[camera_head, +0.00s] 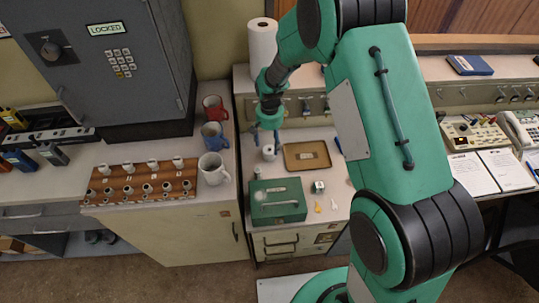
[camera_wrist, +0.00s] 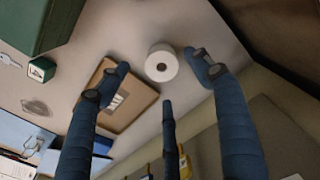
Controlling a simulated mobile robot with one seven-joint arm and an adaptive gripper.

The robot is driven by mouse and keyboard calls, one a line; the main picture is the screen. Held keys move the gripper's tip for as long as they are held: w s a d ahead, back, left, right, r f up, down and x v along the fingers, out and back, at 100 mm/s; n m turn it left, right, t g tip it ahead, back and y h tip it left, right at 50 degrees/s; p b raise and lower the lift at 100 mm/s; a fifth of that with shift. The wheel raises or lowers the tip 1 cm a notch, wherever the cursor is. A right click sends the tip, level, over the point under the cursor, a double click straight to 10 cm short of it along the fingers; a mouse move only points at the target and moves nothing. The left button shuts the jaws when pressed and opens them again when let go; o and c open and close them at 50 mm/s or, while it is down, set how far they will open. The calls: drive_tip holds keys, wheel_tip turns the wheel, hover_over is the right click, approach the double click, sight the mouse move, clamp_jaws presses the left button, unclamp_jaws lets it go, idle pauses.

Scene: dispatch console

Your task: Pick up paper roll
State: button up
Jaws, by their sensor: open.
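The paper roll (camera_head: 269,153) is a small white cylinder standing upright on the counter, left of a brown tray. In the wrist view the paper roll (camera_wrist: 161,62) is seen from above, with a dark hole in its centre. My gripper (camera_head: 264,136) is above the roll, pointing down, with its fingers spread. In the wrist view my gripper (camera_wrist: 163,82) is open and empty, with the roll visible between its fingertips; I cannot tell whether any finger touches it.
The brown tray (camera_head: 306,155) lies just right of the roll. A green box (camera_head: 278,201) and a small green cube (camera_head: 318,187) stand nearer the front. A tall paper-towel roll (camera_head: 262,45) stands behind. Mugs, including a white one (camera_head: 213,168), stand left.

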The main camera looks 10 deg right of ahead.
sight(270, 150)
drive_tip(key=shift+f, duration=1.55)
drive_tip(key=shift+f+b, duration=1)
drive_tip(key=shift+f, duration=1.6)
drive_tip(key=c, duration=1.3)
